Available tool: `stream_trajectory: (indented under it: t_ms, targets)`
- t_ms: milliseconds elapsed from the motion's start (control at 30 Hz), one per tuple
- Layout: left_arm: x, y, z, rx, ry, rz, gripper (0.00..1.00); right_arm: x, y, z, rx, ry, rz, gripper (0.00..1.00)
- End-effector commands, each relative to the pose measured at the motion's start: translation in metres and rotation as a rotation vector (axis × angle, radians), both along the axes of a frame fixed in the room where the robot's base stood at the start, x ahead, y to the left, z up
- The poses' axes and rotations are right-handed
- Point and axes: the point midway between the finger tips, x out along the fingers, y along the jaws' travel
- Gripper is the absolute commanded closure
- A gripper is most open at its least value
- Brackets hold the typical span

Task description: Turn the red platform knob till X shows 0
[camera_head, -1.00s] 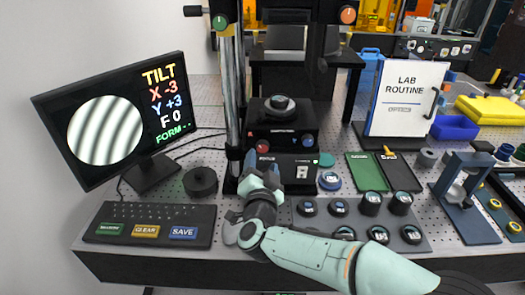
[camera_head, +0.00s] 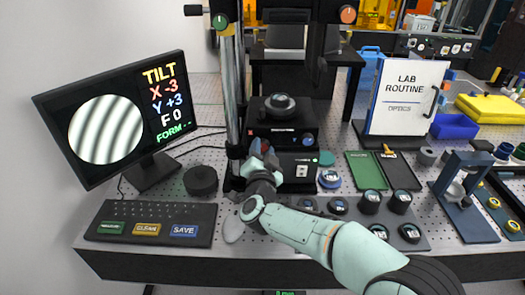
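The monitor (camera_head: 118,118) at the left shows TILT with X -3, Y +3 and F 0, beside a round picture of dark, curved fringes. The black instrument (camera_head: 290,128) stands at the middle. Its red platform knob (camera_head: 267,145) is on the left of the front and mostly hidden by my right gripper (camera_head: 262,155). The blue knob (camera_head: 308,139) is to its right. My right gripper's fingers are at the red knob, but I cannot tell whether they touch it or how far apart they are. My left gripper is not in view.
A keyboard (camera_head: 150,211) with SAVE and other buttons lies at the front left, a grey mouse (camera_head: 232,228) beside it. A black round puck (camera_head: 200,180) stands behind. Several small dark pucks (camera_head: 371,200) sit on a mat under and right of my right arm.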

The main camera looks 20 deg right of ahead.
Motion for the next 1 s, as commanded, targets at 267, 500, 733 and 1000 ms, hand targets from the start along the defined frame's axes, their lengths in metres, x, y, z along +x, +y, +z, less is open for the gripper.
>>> stream_trajectory:
  t_ms: [267, 500, 733, 1000]
  targets:
    - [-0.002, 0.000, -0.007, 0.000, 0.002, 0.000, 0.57, 0.000, -0.001, -0.001, 0.059, -0.017, -0.001, 0.93]
    - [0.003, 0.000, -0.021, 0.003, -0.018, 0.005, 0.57, 0.000, -0.001, -0.003, 0.206, -0.060, -0.002, 0.93]
    - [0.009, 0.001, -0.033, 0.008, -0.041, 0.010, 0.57, 0.000, -0.001, -0.002, 0.376, -0.109, -0.002, 0.93]
    - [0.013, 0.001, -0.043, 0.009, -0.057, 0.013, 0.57, 0.000, 0.000, -0.002, 0.527, -0.151, -0.001, 0.93]
